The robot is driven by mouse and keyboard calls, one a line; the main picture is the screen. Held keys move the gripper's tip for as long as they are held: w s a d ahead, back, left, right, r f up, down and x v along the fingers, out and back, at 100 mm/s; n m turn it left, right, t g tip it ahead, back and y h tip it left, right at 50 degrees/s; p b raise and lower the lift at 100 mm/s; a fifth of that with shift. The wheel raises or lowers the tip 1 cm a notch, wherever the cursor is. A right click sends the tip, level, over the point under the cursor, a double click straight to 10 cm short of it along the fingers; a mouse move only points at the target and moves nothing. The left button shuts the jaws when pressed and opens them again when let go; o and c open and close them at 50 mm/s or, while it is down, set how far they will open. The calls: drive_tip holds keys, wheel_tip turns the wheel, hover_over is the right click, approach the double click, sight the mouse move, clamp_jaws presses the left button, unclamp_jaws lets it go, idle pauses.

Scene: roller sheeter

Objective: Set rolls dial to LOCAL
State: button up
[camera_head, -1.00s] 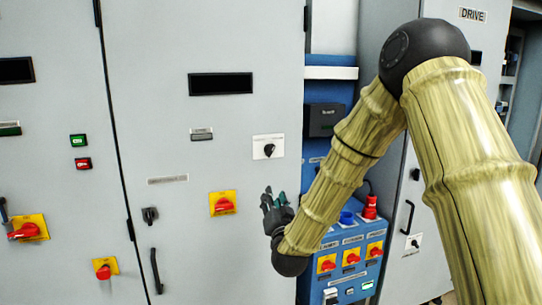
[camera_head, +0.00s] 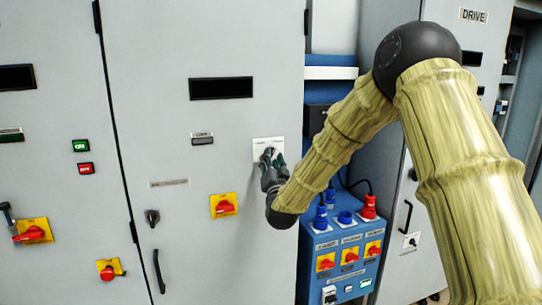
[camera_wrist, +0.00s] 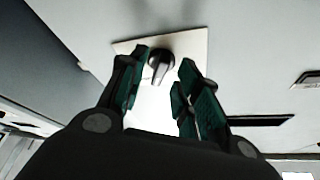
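The dial is a black rotary knob (camera_wrist: 160,66) on a white square plate (camera_head: 268,143) on the grey cabinet door. In the head view my gripper (camera_head: 271,158) is in front of the plate and hides the knob. In the wrist view my gripper (camera_wrist: 162,92) is open, with its green-padded fingers to the left and right of the knob. The knob shows between the fingertips, and I see a gap on its right side. I cannot tell whether the left finger touches it. The plate's lettering is too small to read.
A red switch on a yellow plate (camera_head: 224,205) is below left of the dial. A black door handle (camera_head: 158,271) is lower. A blue socket box (camera_head: 341,245) with red switches and plugs stands to the right, below my arm.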

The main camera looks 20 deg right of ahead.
drive_tip(key=shift+w+r, duration=0.2)
drive_tip(key=shift+w, duration=0.3)
drive_tip(key=shift+d, duration=0.1)
clamp_jaws()
